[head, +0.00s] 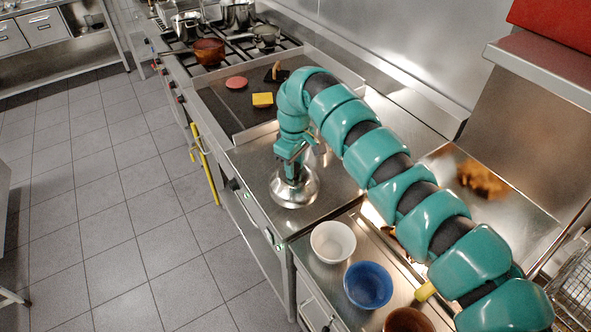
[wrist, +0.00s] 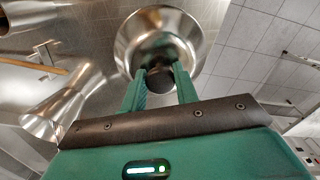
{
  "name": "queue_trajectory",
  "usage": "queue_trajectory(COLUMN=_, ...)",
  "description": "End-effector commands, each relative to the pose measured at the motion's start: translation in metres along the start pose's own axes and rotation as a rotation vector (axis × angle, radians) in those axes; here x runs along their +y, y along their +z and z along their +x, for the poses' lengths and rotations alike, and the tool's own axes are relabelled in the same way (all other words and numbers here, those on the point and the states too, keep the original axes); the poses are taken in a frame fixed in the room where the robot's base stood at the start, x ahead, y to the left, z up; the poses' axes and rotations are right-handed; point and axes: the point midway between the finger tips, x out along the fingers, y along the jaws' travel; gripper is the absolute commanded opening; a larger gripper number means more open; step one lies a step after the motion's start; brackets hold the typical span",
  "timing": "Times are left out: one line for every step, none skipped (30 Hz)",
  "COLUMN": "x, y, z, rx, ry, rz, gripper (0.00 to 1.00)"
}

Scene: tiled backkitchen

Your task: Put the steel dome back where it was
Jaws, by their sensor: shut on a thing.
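The steel dome (head: 294,190) is a shiny round cover at the steel counter, just right of the griddle's near end. My gripper (head: 290,150) is above it, pointing down. In the wrist view the dome (wrist: 192,32) lies beyond the fingers, and my gripper (wrist: 160,82) is shut on its dark knob (wrist: 155,78). The dome looks upright, rim down. I cannot tell whether its rim touches the counter or is slightly above it.
The griddle (head: 225,108) holds a pink patty (head: 236,83) and a yellow cheese-topped piece (head: 262,100). A white bowl (head: 333,242) and a blue bowl (head: 368,285) stand on the nearer counter. Pots, including a copper one (head: 209,52), are on the stove behind.

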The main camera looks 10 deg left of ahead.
Motion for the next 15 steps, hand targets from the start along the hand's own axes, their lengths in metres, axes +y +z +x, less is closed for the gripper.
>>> queue_trajectory(x=0.002, y=0.001, z=0.002, rx=-0.002, ry=0.000, rz=0.000, gripper=0.00)
queue_trajectory(x=0.003, y=0.001, z=0.004, rx=-0.002, ry=0.000, rz=0.000, gripper=0.00)
queue_trajectory(x=0.003, y=0.001, z=0.009, rx=-0.001, ry=-0.001, rz=0.001, gripper=0.00)
queue_trajectory(x=0.003, y=0.001, z=0.012, rx=-0.001, ry=-0.001, rz=0.001, gripper=0.00)
queue_trajectory(x=0.003, y=0.001, z=0.017, rx=-0.002, ry=-0.001, rz=0.001, gripper=0.00)
queue_trajectory(x=0.002, y=0.001, z=0.022, rx=-0.003, ry=-0.002, rz=0.001, gripper=0.00)
queue_trajectory(x=0.002, y=0.001, z=0.026, rx=-0.002, ry=-0.001, rz=0.001, gripper=0.00)
queue_trajectory(x=0.003, y=0.001, z=0.029, rx=0.000, ry=-0.001, rz=0.001, gripper=0.00)
queue_trajectory(x=0.003, y=0.000, z=0.032, rx=0.001, ry=0.000, rz=0.001, gripper=0.00)
queue_trajectory(x=0.003, y=0.000, z=0.033, rx=0.001, ry=0.001, rz=0.001, gripper=0.00)
queue_trajectory(x=0.003, y=0.000, z=0.034, rx=0.002, ry=0.001, rz=0.001, gripper=0.00)
queue_trajectory(x=0.003, y=0.000, z=0.034, rx=0.002, ry=0.002, rz=0.001, gripper=0.00)
queue_trajectory(x=0.003, y=0.000, z=0.034, rx=0.003, ry=0.002, rz=0.001, gripper=0.00)
queue_trajectory(x=0.003, y=0.000, z=0.034, rx=0.002, ry=0.002, rz=0.001, gripper=0.00)
queue_trajectory(x=0.003, y=0.000, z=0.033, rx=0.002, ry=0.002, rz=0.001, gripper=0.00)
